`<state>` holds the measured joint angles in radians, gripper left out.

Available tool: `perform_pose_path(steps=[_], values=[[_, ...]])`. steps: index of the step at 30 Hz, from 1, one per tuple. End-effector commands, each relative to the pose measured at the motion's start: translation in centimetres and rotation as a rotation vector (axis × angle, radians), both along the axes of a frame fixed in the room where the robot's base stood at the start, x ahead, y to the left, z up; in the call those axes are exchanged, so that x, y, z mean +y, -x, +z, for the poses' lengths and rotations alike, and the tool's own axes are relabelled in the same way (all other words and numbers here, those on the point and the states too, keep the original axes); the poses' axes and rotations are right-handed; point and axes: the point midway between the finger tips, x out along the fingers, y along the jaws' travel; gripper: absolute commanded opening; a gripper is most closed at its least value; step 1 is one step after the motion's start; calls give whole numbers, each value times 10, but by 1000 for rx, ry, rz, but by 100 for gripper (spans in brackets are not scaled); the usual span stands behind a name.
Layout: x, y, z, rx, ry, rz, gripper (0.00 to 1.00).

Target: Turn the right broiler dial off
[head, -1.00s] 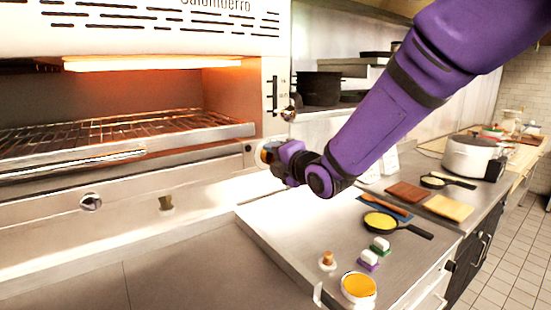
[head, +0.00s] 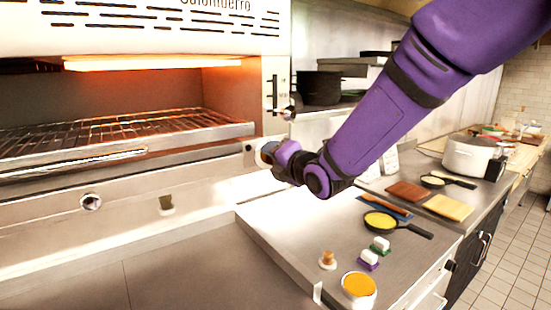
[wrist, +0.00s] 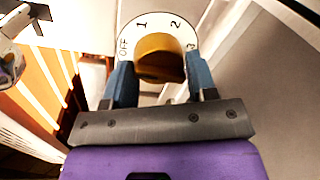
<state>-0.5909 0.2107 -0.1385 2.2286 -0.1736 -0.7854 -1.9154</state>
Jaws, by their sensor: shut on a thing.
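The right broiler dial (wrist: 160,58) is a brass-coloured knob on a white plate marked OFF, 1, 2 and 3 in the wrist view. My gripper (wrist: 159,70) has one blue finger on each side of the knob and is shut on it. The knob's exact setting is hard to read. In the head view my gripper (head: 266,153) is at the right end of the broiler front and hides most of this dial. The broiler (head: 130,160) has a glowing orange element above its rack.
Another knob (head: 91,202) and a small fitting (head: 166,204) are further left on the broiler front. On the counter right of it stand a yellow-filled bowl (head: 358,288), a small pan (head: 381,222) and a large pot (head: 470,158). The steel counter at front left is clear.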

Motion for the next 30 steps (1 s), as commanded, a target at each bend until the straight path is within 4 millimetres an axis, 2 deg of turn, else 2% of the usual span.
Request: perform_pose_path(steps=[1, 3, 4, 12, 16, 30], values=[[0, 0, 2, -3, -1, 1, 57], [0, 0, 1, -3, -1, 1, 73], [0, 0, 1, -3, -1, 1, 76], [0, 1, 1, -1, -1, 0, 76], [-5, 7, 2, -1, -1, 1, 76], [-48, 74, 10, -3, -2, 0, 76]])
